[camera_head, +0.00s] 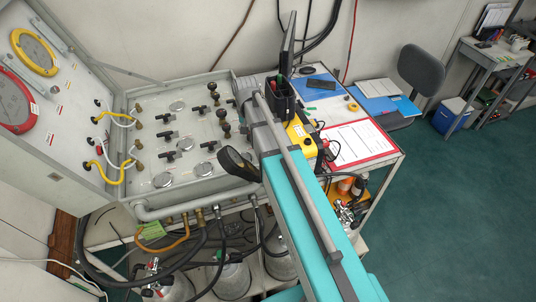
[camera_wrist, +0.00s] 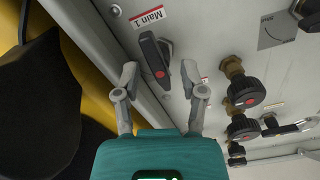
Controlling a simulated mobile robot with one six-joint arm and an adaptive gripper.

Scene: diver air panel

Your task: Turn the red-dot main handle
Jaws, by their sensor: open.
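The red-dot main handle (camera_wrist: 153,55) is a black lever on the grey panel, under the red "Main 1" label (camera_wrist: 148,16) in the wrist view. Its red dot is at the end nearest my gripper. My gripper (camera_wrist: 160,72) is open, with one grey finger on each side of the handle's red-dot end. Gaps show on both sides of the handle, and I see no clear contact; depth is hard to judge. In the head view my teal arm covers this part of the panel, and I cannot make out the handle or fingertips there.
Black knobs with red dots on brass fittings (camera_wrist: 245,91) stand right of the handle. A black and yellow object (camera_wrist: 45,100) is close on the left. In the head view, the panel (camera_head: 205,130) carries several T-handles, and a red-framed sheet (camera_head: 357,143) lies to the right.

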